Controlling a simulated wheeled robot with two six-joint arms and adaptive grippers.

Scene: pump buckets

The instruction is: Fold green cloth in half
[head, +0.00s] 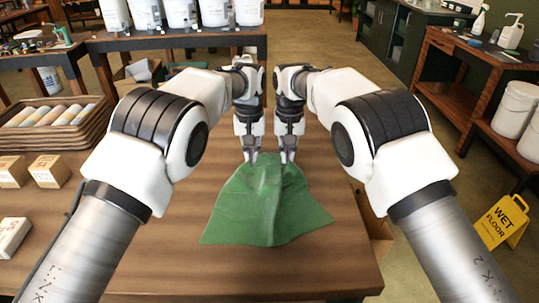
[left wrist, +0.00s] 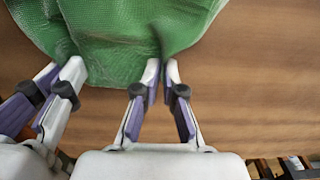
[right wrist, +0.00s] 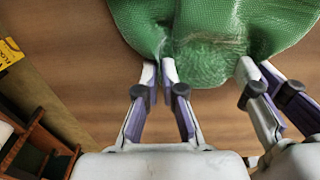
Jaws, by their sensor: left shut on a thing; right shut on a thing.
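The green cloth (head: 267,205) lies on the wooden table, its far edge pulled up toward my grippers and its near part spread wide with creases. My left gripper (head: 249,159) is shut on the cloth's far edge at the left. My right gripper (head: 286,160) is shut on the far edge at the right, close beside the left one. In the left wrist view, the fingers (left wrist: 160,70) pinch the cloth (left wrist: 120,35). In the right wrist view, the fingers (right wrist: 158,68) also pinch the cloth (right wrist: 210,35). The cloth bunches between the two grippers.
Wooden trays with rolls (head: 55,118) and small boxes (head: 50,170) stand at the table's left side. A shelf with white buckets (head: 182,15) is behind. A yellow wet floor sign (head: 502,222) stands right of the table. The table around the cloth is clear.

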